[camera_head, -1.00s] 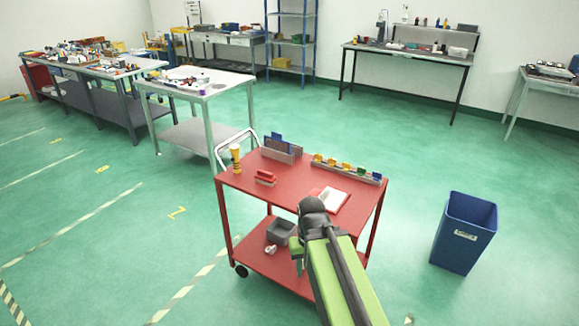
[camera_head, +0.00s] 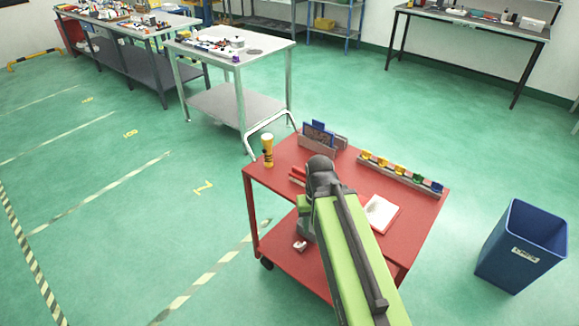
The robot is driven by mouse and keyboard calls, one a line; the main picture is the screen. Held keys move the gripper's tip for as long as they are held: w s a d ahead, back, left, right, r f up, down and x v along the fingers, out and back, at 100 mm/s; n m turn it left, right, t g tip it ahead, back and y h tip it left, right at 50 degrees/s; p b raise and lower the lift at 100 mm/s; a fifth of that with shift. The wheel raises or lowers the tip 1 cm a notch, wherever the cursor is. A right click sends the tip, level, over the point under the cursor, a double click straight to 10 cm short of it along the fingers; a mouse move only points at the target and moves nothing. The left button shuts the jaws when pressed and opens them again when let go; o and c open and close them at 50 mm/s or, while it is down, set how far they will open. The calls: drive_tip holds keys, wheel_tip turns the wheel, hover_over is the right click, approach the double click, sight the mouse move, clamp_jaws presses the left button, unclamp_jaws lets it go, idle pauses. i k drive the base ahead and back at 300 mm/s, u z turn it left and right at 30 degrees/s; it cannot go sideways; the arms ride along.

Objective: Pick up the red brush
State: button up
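The red brush (camera_head: 298,174) lies on the red top of the cart (camera_head: 277,160), left of the cart's middle. My green and black arm covers its right part, so only its left end shows. My arm reaches in from the bottom right, and its dark joint is over the cart top, close to the brush in the picture. The fingers of my gripper do not show.
A yellow tube (camera_head: 267,149) stands left of the brush, and a grey file holder (camera_head: 321,138) stands behind it. A rack with coloured pieces (camera_head: 402,172) and a white pad (camera_head: 380,214) are to the right. A blue bin (camera_head: 521,248) stands on the floor at right.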

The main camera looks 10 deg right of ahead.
sight(299, 175)
drive_tip(key=u, duration=0.75)
drive_tip(key=i, duration=0.95)
drive_tip(key=u, duration=0.65)
